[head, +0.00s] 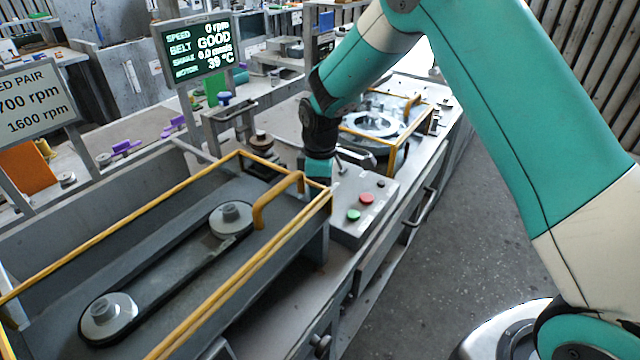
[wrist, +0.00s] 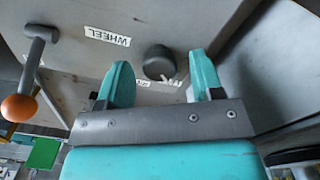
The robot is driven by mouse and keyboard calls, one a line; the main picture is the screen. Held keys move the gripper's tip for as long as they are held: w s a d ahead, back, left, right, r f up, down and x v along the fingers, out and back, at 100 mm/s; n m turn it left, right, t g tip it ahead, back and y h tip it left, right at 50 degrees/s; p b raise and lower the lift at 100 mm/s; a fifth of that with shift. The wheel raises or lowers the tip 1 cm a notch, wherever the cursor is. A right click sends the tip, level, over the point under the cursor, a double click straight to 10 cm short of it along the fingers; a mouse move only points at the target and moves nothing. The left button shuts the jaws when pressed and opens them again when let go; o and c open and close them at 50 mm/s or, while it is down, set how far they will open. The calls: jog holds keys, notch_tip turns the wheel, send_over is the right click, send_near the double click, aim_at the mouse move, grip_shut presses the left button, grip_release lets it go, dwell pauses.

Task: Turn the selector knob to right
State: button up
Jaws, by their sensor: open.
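The selector knob appears to be the dark round knob (wrist: 160,62) on a grey panel in the wrist view. Small white labels lie beside it, partly hidden by the knob and a finger. My gripper (wrist: 161,66) is open, with one teal finger to each side of the knob in the picture. I cannot tell whether the fingers reach around it or stop short. In the head view my gripper (head: 318,168) points down at the left end of the control box (head: 385,213). I cannot make out the knob there; my gripper may hide it.
A label reading WHEEL (wrist: 107,36) and a lever with an orange ball (wrist: 18,107) are left of the knob. The box carries a red button (head: 366,198) and a green button (head: 353,215). A yellow-railed belt guard (head: 270,240) stands close left of my gripper.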

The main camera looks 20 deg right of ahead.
jog(key=shift+c, duration=0.3)
jog(key=c, duration=0.9)
jog(key=shift+o, duration=0.2)
jog(key=shift+m, duration=0.3)
jog(key=m, duration=1.1)
jog(key=o, duration=0.9)
